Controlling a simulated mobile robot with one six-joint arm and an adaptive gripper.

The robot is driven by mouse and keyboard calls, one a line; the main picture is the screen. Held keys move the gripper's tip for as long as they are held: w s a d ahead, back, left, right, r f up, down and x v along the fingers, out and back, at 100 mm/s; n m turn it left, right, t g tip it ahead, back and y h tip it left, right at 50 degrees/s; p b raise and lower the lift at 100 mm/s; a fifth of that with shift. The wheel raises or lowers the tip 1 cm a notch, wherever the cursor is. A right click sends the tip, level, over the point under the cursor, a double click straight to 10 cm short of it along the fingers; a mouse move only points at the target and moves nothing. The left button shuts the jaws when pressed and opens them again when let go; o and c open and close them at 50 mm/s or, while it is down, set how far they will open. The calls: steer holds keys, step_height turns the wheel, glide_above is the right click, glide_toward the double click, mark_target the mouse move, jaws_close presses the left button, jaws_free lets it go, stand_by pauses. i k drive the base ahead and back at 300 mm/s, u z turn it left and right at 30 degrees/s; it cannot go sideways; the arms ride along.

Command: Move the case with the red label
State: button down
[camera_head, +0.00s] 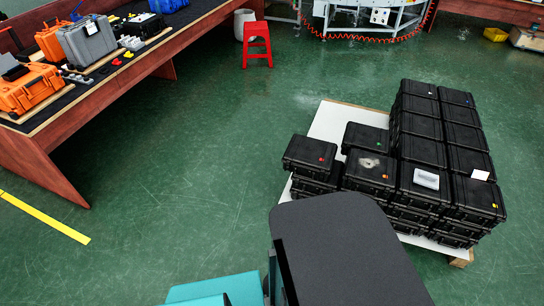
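The case with the red label (305,150) is a black hard case with a small red spot near the right side of its lid. It sits on top of another black case (312,187) at the left end of a stack, on a white-topped pallet (338,119). A black case with a small green mark (362,135) is just behind it to the right. A case with a worn pale patch and an orange mark (368,180) is in front to the right. My gripper is not in view.
Taller stacks of black cases (420,148) fill the pallet's right side. A wooden workbench (100,95) with orange and grey cases stands at upper left, with a red stool (257,45) beyond. The green floor left of the pallet is clear. My own body covers the bottom middle.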

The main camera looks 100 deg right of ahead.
mark_target(314, 158)
steer(key=u, duration=0.05)
steer(key=i, duration=0.6)
steer(key=z, duration=3.45)
steer(key=i, duration=0.3)
steer(key=z, duration=0.25)
